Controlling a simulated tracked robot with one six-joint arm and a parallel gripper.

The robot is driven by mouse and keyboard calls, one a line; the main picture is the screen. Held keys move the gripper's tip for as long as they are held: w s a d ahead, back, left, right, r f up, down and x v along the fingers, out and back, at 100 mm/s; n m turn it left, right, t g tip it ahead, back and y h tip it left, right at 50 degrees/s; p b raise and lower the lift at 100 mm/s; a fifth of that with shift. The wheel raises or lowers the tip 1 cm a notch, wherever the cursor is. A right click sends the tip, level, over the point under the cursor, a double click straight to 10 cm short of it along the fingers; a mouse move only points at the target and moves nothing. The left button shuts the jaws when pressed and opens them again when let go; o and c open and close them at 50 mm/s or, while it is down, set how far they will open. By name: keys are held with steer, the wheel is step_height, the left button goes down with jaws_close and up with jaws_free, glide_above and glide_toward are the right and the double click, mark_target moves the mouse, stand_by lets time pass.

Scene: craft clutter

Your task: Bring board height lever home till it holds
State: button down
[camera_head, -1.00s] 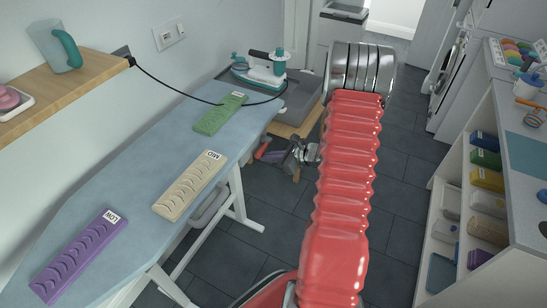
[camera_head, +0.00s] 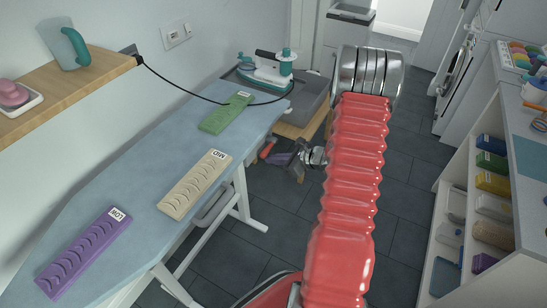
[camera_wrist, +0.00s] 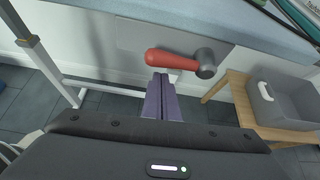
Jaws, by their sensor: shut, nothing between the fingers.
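The board height lever (camera_wrist: 172,60) has a red handle and a dark grey round hub at its right end. In the wrist view it lies nearly level on a grey plate below the ironing board (camera_wrist: 222,15). My gripper (camera_wrist: 160,77) has purple fingers, shut with nothing between them. Its tips point up just below the red handle; whether they touch it I cannot tell. In the head view my gripper (camera_head: 272,158) is low beside the board's right edge, near a small red piece of the lever (camera_head: 267,150). The rest of the lever is hidden there.
Purple, cream and green labelled blocks lie on the board, with a teal iron (camera_head: 265,70) at its far end. White board legs (camera_head: 243,205) stand nearby. A wooden stool (camera_wrist: 245,105) holds a grey bin (camera_wrist: 285,103). Shelves (camera_head: 470,220) line the right; floor between is clear.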

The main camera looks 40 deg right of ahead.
steer(key=s+d+r, duration=0.2)
steer(key=s+d, duration=0.1)
steer(key=s, duration=0.5)
steer(key=shift+s+d, duration=0.2)
steer(key=shift+d, duration=0.2)
stand_by(0.6)
steer(key=s+a+r+n+g+y, duration=0.1)
steer(key=s+a+r+n+g, duration=0.25)
steer(key=a+n, duration=0.3)
steer(key=s+a+r+n+g+y, duration=0.1)
steer(key=s+a+r+n+g, duration=0.1)
steer(key=s+a+n+g, duration=0.35)
steer(key=s+a+r+n+t+h, duration=0.1)
steer(key=s+a+r+n+h, duration=0.2)
steer(key=a+r+n, duration=0.6)
steer(key=s+a+r+n+t+h, duration=0.2)
steer(key=a+r+n, duration=0.7)
steer(key=r, duration=0.5)
steer(key=shift+s+a+n+h, duration=0.35)
steer(key=shift+a+h, duration=0.35)
steer(key=shift+a, duration=0.35)
